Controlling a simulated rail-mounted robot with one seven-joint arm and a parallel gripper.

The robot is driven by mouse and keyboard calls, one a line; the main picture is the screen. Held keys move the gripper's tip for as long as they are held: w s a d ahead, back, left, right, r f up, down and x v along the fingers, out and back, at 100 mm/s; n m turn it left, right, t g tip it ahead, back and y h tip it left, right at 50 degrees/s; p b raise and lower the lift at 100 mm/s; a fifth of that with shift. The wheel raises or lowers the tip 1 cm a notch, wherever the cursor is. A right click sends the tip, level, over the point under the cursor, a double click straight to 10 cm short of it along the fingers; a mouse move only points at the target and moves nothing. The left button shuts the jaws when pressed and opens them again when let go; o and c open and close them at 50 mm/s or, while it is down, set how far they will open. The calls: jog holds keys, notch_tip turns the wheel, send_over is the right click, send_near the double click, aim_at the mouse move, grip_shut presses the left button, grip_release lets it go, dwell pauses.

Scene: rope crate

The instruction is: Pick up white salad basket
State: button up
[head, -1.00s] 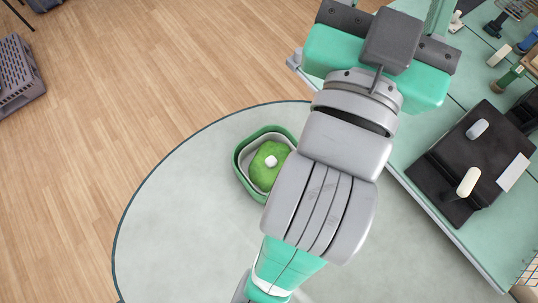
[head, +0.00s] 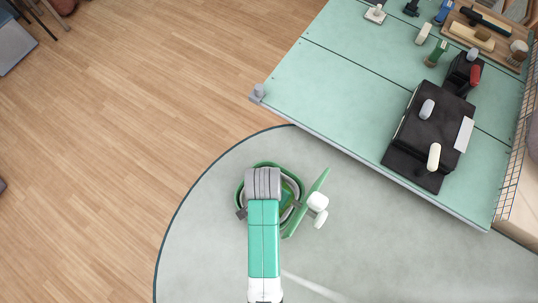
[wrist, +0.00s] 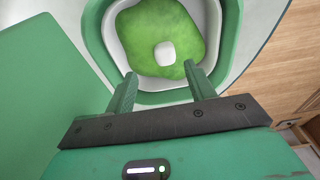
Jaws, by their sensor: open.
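The white salad basket (wrist: 110,36) sits inside a green bowl (wrist: 92,38) in the wrist view. A lumpy green mass (wrist: 150,28) with a white knob-like piece (wrist: 165,53) is inside it. In the head view, the bowl (head: 265,164) is on the pale round floor area, and my arm covers most of it. My gripper (wrist: 160,72) is open and empty. Its two fingers reach toward the near rim of basket and bowl in the wrist view; I cannot tell whether they touch. The fingertips are hidden in the head view.
A tilted green panel (head: 308,203) with white knobs (head: 318,202) is right of the bowl; it may be a lid. A pale green table (head: 330,75) with a black box (head: 425,125) and small items stands at the upper right.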

jog(key=f, duration=0.4)
jog(key=shift+w+a, duration=0.25)
jog(key=shift+w, duration=0.05)
jog(key=shift+w+d+f, duration=0.1)
jog(key=shift+f, duration=0.4)
grip_shut()
notch_tip(320, 180, up, 28)
jog(key=p, duration=0.9)
